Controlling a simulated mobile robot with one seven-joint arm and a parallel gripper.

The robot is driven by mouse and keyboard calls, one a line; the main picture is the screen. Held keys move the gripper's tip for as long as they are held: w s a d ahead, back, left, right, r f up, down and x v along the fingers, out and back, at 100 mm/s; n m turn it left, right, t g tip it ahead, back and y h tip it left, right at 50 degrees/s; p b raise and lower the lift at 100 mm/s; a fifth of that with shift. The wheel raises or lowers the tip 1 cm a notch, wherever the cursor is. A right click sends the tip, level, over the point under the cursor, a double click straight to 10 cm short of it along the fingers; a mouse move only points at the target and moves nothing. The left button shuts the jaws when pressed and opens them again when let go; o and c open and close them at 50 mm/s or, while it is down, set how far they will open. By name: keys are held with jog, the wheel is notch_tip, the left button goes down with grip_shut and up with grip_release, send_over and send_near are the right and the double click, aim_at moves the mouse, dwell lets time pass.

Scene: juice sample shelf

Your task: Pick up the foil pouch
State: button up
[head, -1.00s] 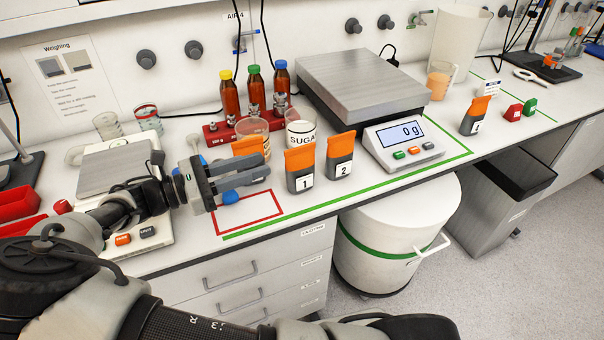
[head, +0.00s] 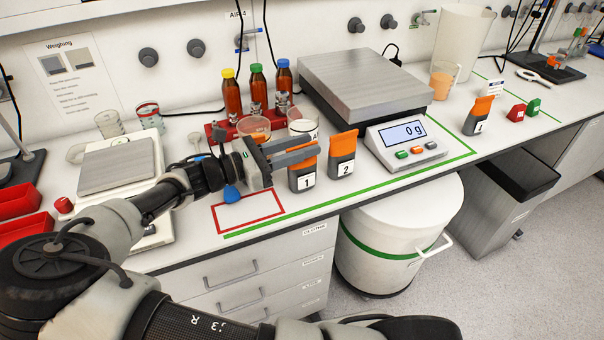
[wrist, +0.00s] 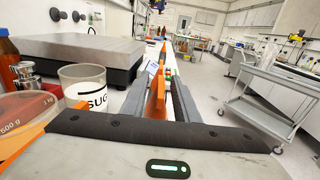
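Pouch 1 (head: 301,181), grey with an orange top and a white label, stands upright on the bench. Pouch 2 (head: 341,160), of the same look, stands just right of it. My gripper (head: 316,150) is level, pointing right, at the height of pouch 1's orange top. Its fingers lie on the far and near sides of that top and hide part of it. A similar pouch (head: 480,115) stands farther right.
The sugar cup (head: 302,122) and another cup (head: 254,128) stand close behind my gripper. Several capped bottles (head: 257,92) are behind them. The scale display (head: 405,140) reads 0 g, right of pouch 2.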

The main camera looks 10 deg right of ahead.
grip_shut()
dwell(1.4)
